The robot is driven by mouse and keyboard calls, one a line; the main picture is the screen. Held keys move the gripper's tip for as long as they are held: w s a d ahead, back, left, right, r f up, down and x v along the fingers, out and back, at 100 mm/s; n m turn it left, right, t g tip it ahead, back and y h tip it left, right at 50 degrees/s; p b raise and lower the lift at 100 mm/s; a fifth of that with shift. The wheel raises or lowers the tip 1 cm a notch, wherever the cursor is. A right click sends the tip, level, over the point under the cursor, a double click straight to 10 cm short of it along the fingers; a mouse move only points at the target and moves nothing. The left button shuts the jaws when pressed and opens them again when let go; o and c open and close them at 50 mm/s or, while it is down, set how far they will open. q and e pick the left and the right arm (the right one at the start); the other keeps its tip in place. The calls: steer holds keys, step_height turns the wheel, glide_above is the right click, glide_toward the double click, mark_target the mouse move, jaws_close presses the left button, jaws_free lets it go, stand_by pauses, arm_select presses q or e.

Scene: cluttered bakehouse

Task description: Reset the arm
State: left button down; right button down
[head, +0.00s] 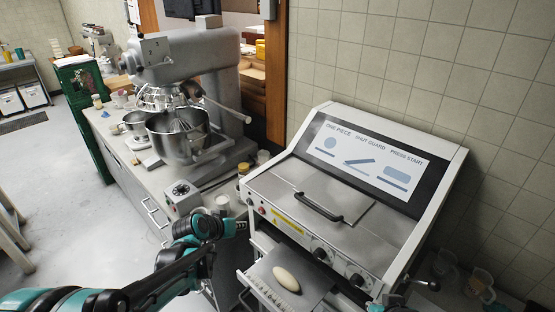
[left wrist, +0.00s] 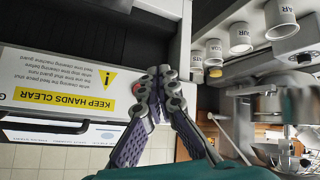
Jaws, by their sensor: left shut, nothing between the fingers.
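My left arm comes in from the lower left of the head view. My left gripper (head: 236,228) is shut and empty, at the front left corner of the dough machine (head: 290,195). In the left wrist view its two purple-padded fingers (left wrist: 160,82) are together near the machine's yellow "keep hands clear" label (left wrist: 97,95). A pale oval dough piece (head: 286,279) lies on the machine's front tray (head: 262,272), right of and below my gripper. My right gripper does not show; a bit of teal at the bottom edge may be my right arm.
A large stand mixer (head: 187,90) with a steel bowl (head: 183,138) stands on the counter to the left. White labelled cups (left wrist: 213,50) stand in a row close to my left gripper. Open floor (head: 60,175) lies at the far left.

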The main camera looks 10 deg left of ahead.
arm_select(q)
steer(key=s+f+y+b, duration=0.1)
steer(key=s+f+b, duration=0.5)
steer(key=s, duration=0.6)
steer(key=s+f+g+y+b, duration=0.1)
steer(key=s+f+y+b, duration=0.1)
steer(key=s+f+b, duration=0.5)
steer(key=s+b, duration=0.3)
steer(key=s, duration=0.2)
steer(key=shift+d+f+g+b, duration=0.25)
steer(key=shift+d+g+b, duration=0.05)
steer(key=shift+d, duration=0.1)
